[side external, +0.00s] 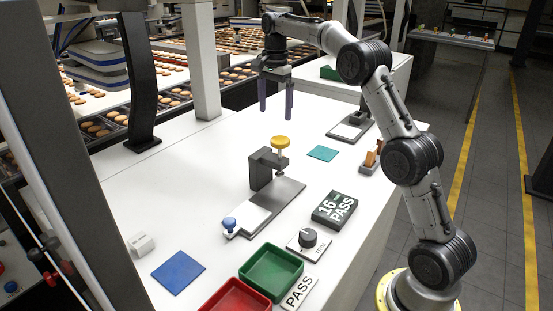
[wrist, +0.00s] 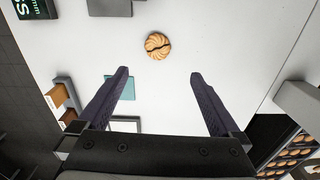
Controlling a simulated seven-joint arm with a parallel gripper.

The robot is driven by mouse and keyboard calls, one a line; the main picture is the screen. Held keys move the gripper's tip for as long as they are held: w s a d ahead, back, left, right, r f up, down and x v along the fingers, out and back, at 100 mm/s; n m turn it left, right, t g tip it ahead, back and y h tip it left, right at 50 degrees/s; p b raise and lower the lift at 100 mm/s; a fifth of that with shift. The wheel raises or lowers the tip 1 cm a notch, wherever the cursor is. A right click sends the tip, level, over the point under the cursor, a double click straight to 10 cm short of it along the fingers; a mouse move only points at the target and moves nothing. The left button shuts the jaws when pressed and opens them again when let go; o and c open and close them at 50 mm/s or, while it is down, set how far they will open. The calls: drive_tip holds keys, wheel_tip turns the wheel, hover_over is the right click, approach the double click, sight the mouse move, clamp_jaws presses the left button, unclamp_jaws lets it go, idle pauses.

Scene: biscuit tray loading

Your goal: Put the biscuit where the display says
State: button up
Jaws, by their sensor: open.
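The biscuit (wrist: 157,46), round, golden and ridged with a dark line across it, lies on the white table in the wrist view. The dark display (side external: 335,209) shows "16" and "PASS" in white. A green tray (side external: 250,284) and a red tray (side external: 212,307) stand side by side at the table's front. A white "PASS" plate (side external: 299,291) lies beside the green tray.

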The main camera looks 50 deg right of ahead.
drive_tip(key=f, duration=1)
drive_tip(key=d+f, duration=0.1)
drive_tip(key=f, duration=0.4)
drive_tip(key=shift+s, duration=0.1)
drive_tip(key=shift+r, duration=0.1)
drive_tip(key=c, duration=0.8)
